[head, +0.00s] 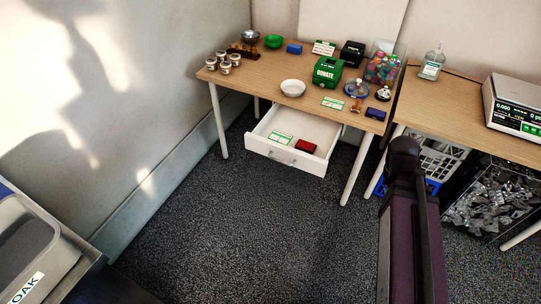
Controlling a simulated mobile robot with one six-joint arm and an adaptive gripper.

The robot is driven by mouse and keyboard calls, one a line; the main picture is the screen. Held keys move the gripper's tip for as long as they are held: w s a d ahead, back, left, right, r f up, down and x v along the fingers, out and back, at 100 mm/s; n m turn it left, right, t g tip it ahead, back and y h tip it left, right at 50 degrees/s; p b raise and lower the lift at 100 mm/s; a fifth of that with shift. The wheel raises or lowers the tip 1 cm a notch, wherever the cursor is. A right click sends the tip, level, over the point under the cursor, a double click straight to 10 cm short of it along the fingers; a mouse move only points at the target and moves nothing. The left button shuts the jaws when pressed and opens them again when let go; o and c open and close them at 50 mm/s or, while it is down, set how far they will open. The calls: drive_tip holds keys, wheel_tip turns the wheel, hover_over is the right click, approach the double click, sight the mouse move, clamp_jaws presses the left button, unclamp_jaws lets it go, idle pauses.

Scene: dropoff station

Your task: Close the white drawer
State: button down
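The white drawer (286,158) is pulled out from under the wooden table (268,80) in the head view. Its front panel with a grey handle (283,161) faces the open floor. Inside the drawer lie a green and white card (281,138) and a dark red box-like item (305,146). My gripper is not visible in this view.
The table carries a green donate box (328,72), a white bowl (293,88) and several small items. Dark carpet (240,225) before the drawer is clear. A second table (465,117) with a scale (514,105) stands at right. A grey bin (35,245) is lower left.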

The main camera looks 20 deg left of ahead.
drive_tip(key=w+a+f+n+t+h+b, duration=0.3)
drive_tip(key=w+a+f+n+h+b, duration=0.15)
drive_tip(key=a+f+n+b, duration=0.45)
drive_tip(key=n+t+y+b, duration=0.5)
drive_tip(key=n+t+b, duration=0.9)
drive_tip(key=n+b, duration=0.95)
approach(272, 146)
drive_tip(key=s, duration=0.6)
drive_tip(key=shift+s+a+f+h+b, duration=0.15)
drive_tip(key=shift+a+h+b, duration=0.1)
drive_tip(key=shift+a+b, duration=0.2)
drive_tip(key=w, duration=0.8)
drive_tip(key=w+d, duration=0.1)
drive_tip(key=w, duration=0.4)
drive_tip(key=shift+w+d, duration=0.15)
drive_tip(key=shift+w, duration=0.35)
